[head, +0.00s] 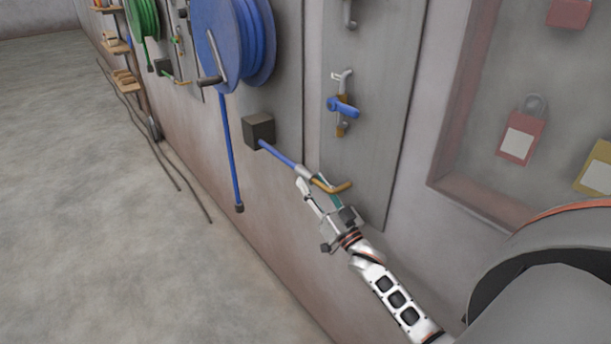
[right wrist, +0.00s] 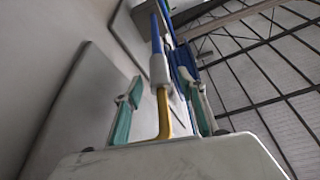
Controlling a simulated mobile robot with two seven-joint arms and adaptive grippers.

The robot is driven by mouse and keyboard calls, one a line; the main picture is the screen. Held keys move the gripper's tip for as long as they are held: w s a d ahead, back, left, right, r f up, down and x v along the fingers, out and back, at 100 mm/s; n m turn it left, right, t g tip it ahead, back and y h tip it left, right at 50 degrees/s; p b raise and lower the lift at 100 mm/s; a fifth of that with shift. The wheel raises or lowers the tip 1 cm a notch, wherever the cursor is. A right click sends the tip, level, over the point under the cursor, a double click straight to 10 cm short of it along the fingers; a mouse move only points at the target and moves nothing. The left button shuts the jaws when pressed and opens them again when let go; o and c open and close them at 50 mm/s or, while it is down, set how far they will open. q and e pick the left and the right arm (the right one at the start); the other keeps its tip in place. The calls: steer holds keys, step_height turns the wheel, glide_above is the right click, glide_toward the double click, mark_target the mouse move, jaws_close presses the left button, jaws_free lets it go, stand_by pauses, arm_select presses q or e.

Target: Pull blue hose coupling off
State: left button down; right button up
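The blue hose coupling is a pale grey sleeve (head: 304,171) at the end of a blue hose (head: 277,154), which comes out of a dark box on the wall. It meets a bent brass pipe (head: 336,187). In the right wrist view, the coupling (right wrist: 159,69) and the brass pipe (right wrist: 164,114) show between my fingers. My right gripper (head: 313,182) is open, its teal-padded fingers apart on either side of the pipe, with clear gaps to both fingers. My left gripper is not in view.
A blue hose reel (head: 235,40) with a crank hangs above the dark box (head: 259,130). A blue-handled valve (head: 343,107) is on the grey panel to the right. The floor at left is mostly clear.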

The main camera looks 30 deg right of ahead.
mark_target(296, 166)
steer(key=shift+b+x, duration=0.3)
steer(key=shift+x, duration=1.75)
jaws_close()
steer(key=shift+w+a+b, duration=0.15)
steer(key=shift+w+b, duration=0.65)
steer(key=shift+w, duration=1.5)
steer(key=shift+r, duration=0.1)
